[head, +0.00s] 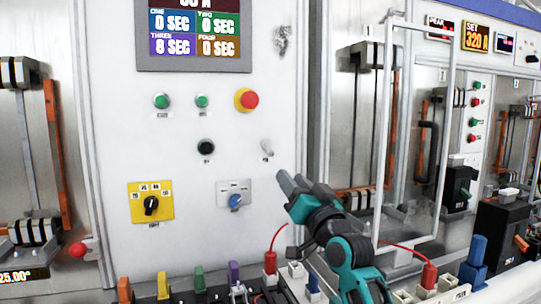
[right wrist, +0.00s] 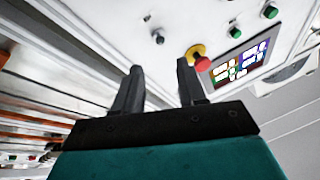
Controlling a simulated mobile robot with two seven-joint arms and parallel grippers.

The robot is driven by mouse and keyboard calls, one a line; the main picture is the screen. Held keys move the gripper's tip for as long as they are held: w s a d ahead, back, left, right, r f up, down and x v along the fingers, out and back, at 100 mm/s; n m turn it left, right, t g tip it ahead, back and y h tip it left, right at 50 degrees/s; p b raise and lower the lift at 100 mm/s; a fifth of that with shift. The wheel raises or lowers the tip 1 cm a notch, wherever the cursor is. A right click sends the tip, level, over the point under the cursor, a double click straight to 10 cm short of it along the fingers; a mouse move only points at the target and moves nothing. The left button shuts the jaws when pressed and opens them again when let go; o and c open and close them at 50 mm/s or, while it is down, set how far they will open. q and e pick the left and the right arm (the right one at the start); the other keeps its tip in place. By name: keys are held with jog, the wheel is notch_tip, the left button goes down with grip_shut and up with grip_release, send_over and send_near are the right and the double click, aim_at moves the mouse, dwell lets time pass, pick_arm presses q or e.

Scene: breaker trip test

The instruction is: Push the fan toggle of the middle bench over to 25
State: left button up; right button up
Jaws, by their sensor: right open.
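A small pale toggle lever (head: 267,148) stands out from the white panel of the middle bench, right of a black round button. The small label under it is too blurred to read. My right gripper (head: 291,184) is below and to the right of this toggle, its fingers pointing up and left, apart from it as far as I can tell. In the right wrist view the two black fingers (right wrist: 161,80) are spread with nothing between them. I cannot surely make out the toggle in that view. My left gripper is not in view.
A red mushroom button (head: 249,100) on a yellow collar sits above the toggle. A blue selector knob (head: 235,201) and a yellow dial plate (head: 151,202) are lower left. A white-framed clear guard (head: 408,140) stands right of my arm. Sockets and red plugs (head: 270,262) line the front.

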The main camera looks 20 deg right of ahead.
aim_at(272, 154)
jog(key=p+x, duration=0.1)
jog(key=x, duration=1)
jog(key=shift+a, duration=0.1)
grip_shut()
